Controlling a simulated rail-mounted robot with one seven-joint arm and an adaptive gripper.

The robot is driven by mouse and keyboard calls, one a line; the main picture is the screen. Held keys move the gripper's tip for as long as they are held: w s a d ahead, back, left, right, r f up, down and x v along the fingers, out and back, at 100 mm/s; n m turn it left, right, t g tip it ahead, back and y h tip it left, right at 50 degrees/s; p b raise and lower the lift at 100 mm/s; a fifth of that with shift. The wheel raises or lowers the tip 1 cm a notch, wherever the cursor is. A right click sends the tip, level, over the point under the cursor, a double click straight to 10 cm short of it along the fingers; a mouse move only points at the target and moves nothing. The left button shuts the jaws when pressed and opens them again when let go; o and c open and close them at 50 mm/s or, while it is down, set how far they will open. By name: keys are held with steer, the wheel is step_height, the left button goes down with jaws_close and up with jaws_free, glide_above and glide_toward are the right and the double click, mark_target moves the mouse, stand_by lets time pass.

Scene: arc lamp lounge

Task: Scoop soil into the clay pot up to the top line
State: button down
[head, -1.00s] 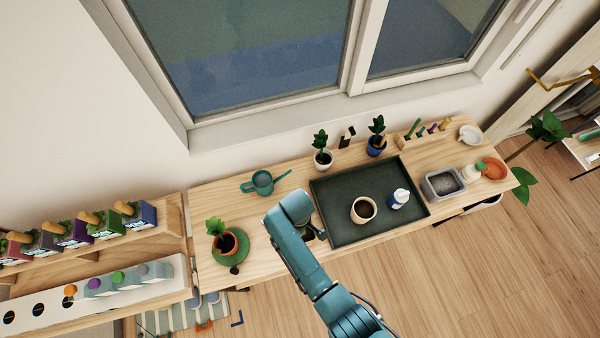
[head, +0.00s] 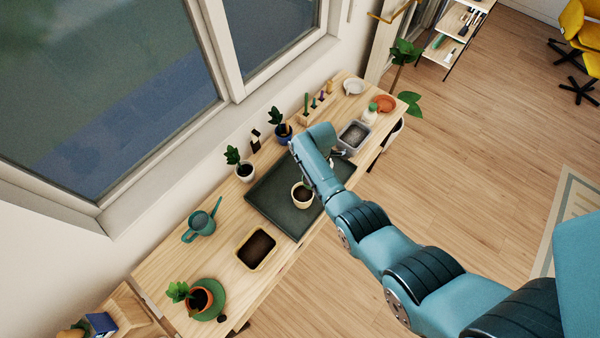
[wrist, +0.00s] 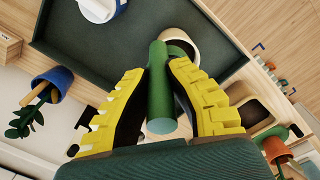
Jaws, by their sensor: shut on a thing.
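My gripper (wrist: 160,85) is shut on the green handle (wrist: 161,75) of a tool in the wrist view. The tool's far end points toward the cream pot and is hidden, so I cannot tell what it carries. The cream pot (head: 301,203) stands on the dark tray, with dark contents inside; no line on it can be made out. In the wrist view the pot (wrist: 190,36) is partly behind the handle. A tub of dark soil (head: 257,248) sits on the bench left of the tray. It also shows in the wrist view (wrist: 240,93). In the head view my arm hides the gripper.
The dark tray (head: 262,205) lies mid-bench. A potted plant in a blue pot (head: 283,131), a white-potted plant (head: 245,173), a teal watering can (head: 202,224), a terracotta pot (head: 200,300) and a grey bin (head: 353,137) stand around.

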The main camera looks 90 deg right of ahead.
steer(key=shift+f+b, duration=2.3)
steer(key=shift+f, duration=0.2)
steer(key=shift+w+a+r+g+h, duration=0.15)
steer(key=shift+w+r+g+h, duration=0.15)
steer(key=shift+g, duration=0.3)
steer(key=shift+w+a+r+g+h, duration=0.1)
steer(key=shift+w+g+h, duration=0.1)
steer(key=shift+w+g, duration=0.3)
steer(key=shift+w+a+r+g+h+b, duration=0.1)
steer(key=shift+w+g+h+b, duration=0.15)
steer(key=shift+g+b, duration=0.35)
steer(key=shift+w+a+r+g+h+b, duration=0.1)
steer(key=shift+g+h+b, duration=0.15)
steer(key=shift+g+b, duration=0.3)
steer(key=shift+w+a+g+h+b, duration=0.15)
steer(key=shift+w+g+h+b, duration=0.25)
steer(key=shift+b, duration=0.6)
steer(key=shift+s+r, duration=0.1)
steer(key=shift+r, duration=0.1)
